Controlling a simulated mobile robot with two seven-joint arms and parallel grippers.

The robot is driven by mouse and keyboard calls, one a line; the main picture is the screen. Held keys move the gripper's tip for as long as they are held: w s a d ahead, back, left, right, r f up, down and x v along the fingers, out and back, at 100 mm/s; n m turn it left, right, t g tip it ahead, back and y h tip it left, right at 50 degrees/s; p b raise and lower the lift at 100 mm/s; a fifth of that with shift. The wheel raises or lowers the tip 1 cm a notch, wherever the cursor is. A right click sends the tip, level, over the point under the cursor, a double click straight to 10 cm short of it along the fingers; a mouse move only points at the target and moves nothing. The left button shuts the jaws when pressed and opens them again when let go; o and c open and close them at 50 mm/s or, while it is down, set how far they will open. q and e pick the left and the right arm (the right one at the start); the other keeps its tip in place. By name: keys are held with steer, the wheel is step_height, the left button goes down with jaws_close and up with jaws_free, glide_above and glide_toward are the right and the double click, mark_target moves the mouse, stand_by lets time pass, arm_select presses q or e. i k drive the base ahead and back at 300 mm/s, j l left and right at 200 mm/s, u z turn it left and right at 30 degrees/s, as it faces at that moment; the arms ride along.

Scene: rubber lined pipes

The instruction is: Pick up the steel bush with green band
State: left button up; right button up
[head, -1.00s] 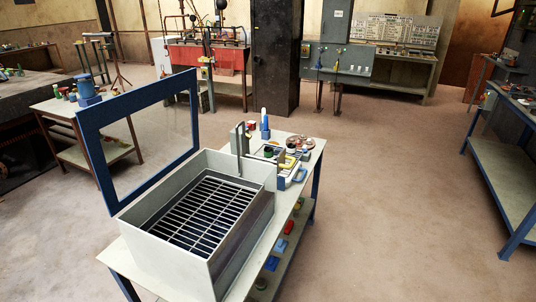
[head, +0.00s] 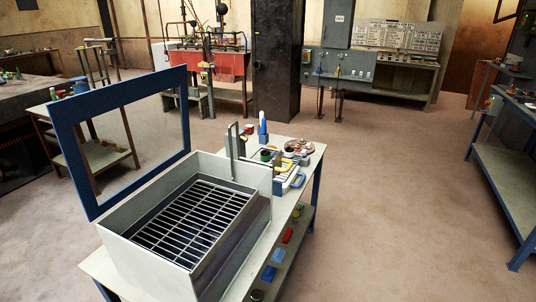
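A bench (head: 297,212) stands in front of me with a group of small parts at its far end. Among them, a small dark piece with a green top (head: 266,154) shows beside a yellow-edged tray (head: 287,170). It is too small to tell whether this is the steel bush with green band. Neither of my grippers is in view.
A grey open box with a grid (head: 196,222) and a raised blue frame (head: 72,170) fills the bench's near end. Coloured items sit on its lower shelf. A blue-legged bench (head: 502,165) stands at the right. The floor (head: 400,210) between is clear.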

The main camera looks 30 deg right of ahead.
mark_target(266, 155)
steer(key=i+l, duration=0.15)
steer(key=l, duration=0.2)
steer(key=i+l, duration=0.15)
steer(key=l, duration=0.2)
steer(key=i+l, duration=0.15)
steer(key=l, duration=0.2)
steer(key=i+l+u, duration=0.1)
steer(key=l, duration=0.2)
steer(key=i+l, duration=0.15)
steer(key=l, duration=0.2)
